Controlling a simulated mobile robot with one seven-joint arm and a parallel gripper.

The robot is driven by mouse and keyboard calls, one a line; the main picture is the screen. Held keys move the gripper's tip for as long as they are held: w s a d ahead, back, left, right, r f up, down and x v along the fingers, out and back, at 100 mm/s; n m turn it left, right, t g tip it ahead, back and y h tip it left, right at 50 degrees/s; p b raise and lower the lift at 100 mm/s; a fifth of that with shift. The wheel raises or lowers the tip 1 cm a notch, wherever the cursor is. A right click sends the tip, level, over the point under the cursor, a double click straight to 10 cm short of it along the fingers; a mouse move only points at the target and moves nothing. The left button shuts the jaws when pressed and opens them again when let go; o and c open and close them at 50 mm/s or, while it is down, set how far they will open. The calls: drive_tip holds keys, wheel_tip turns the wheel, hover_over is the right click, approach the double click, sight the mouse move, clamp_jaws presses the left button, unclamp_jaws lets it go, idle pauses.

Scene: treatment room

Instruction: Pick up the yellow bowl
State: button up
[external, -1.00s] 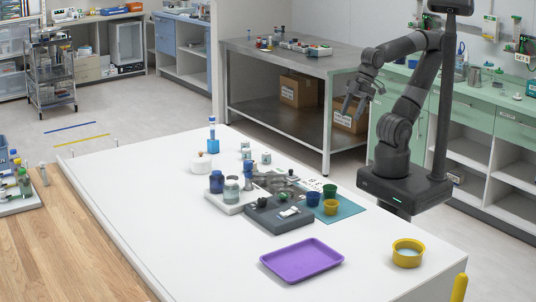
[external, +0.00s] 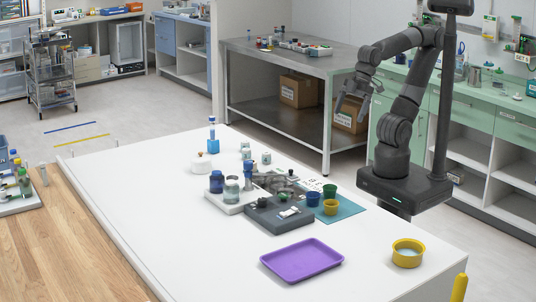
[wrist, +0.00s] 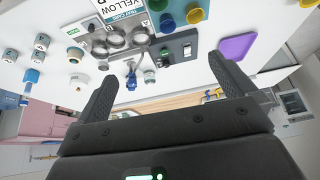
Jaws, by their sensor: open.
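The yellow bowl (external: 408,253) stands upright on the white table's right end, near the edge, with something pale inside. In the wrist view, a yellow edge (wrist: 307,3) at the top right corner is probably this bowl, mostly cut off. My gripper (external: 351,110) is raised in the air beyond the table's far edge, well away from the bowl. Its two fingers (wrist: 163,78) are spread apart with nothing between them.
A purple tray (external: 302,260) lies left of the bowl. Small yellow (external: 331,207), blue (external: 313,198) and green (external: 329,191) cups stand on a teal mat (external: 349,210). A dark grey device (external: 270,218) and several jars are left of them. The table's front left is clear.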

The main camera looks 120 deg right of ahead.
drive_tip(key=w+a+g, duration=0.2)
drive_tip(key=w+a, duration=0.8)
drive_tip(key=w, duration=0.1)
drive_tip(key=g, duration=0.2)
hover_over(409, 249)
drive_tip(key=w+a, duration=0.2)
wheel_tip(409, 249, down, 16)
drive_tip(key=f, duration=0.5)
drive_tip(key=shift+a+f, duration=0.2)
drive_tip(key=shift+f, duration=0.2)
drive_tip(key=f, duration=0.2)
drive_tip(key=w+f, duration=0.1)
drive_tip(key=f, duration=0.2)
drive_tip(key=shift+w+f, duration=0.2)
drive_tip(key=shift+f, duration=0.05)
drive_tip(key=c, duration=0.7)
drive_tip(key=shift+r, duration=0.1)
